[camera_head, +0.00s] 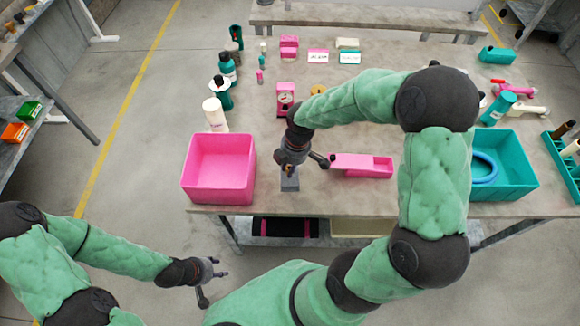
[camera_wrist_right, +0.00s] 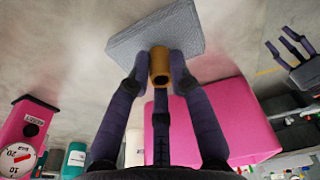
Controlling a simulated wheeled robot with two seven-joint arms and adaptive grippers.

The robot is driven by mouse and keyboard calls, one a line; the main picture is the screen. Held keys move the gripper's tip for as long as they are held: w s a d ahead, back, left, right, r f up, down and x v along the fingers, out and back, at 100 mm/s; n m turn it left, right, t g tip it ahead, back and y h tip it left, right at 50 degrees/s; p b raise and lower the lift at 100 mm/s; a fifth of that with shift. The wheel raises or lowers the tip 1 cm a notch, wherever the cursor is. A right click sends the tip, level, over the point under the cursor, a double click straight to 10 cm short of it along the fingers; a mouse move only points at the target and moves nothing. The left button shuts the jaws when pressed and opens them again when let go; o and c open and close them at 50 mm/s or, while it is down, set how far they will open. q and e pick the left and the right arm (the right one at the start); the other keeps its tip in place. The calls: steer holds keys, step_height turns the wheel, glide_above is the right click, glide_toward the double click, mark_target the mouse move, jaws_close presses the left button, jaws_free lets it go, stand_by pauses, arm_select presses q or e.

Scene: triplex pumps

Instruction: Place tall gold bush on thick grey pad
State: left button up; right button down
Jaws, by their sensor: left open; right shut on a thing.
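The gold bush (camera_wrist_right: 159,66) is a short, plain cylinder held between the fingertips of my right gripper (camera_wrist_right: 159,68). In the head view my right gripper (camera_head: 289,168) is at the front edge of the table, over the grey pad (camera_head: 289,184). The grey pad is a flat block, and it also shows in the right wrist view (camera_wrist_right: 155,32) directly beyond the bush. I cannot tell whether the bush touches the pad. My left gripper (camera_head: 213,283) is open and empty, off the table at the lower left.
A pink bin (camera_head: 218,185) stands left of the pad, and a pink tray (camera_head: 362,165) lies to its right. A pink gauge box (camera_head: 285,97) stands behind. A teal bin (camera_head: 505,165) with a blue ring is at the right. Several bottles stand at the left.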

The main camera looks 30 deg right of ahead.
steer(key=shift+f, duration=0.2)
steer(key=c, duration=1.1)
jaws_free()
steer(key=r+p, duration=0.1)
steer(key=r, duration=0.3)
steer(key=d+r+p, duration=0.1)
steer(key=r, duration=0.3)
steer(key=r+p, duration=0.1)
steer(key=r, duration=0.3)
steer(key=shift+s+d+r+p, duration=0.15)
steer(key=shift+s+d+p, duration=0.05)
steer(key=shift+s+p, duration=0.2)
